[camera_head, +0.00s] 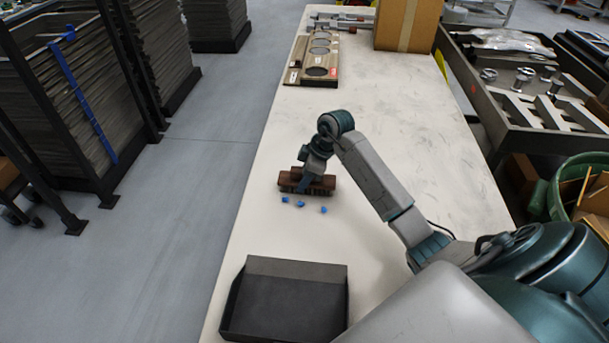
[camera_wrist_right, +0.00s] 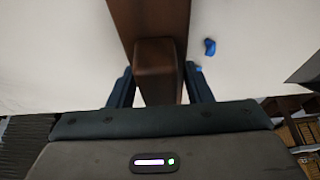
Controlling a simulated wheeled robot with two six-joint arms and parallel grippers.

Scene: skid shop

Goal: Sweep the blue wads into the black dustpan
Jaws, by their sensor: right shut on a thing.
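Three small blue wads (camera_head: 300,203) lie on the pale table in the head view, close to the near side of a brown brush (camera_head: 322,187). One wad (camera_wrist_right: 209,47) also shows in the right wrist view, with part of another beside the finger. My right gripper (camera_head: 307,182) is shut on the brush, whose brown handle (camera_wrist_right: 156,70) sits between the two fingers in the wrist view. The brush is at the table surface. The black dustpan (camera_head: 291,268) lies at the near end of the table and looks empty. My left gripper is not in view.
The pale table (camera_head: 400,150) has clear surface between the wads and the dustpan. A cardboard box (camera_head: 407,25) and a wooden board with round recesses (camera_head: 314,65) stand at the far end. A metal parts tray (camera_head: 520,90) and green bin (camera_head: 575,180) are at right.

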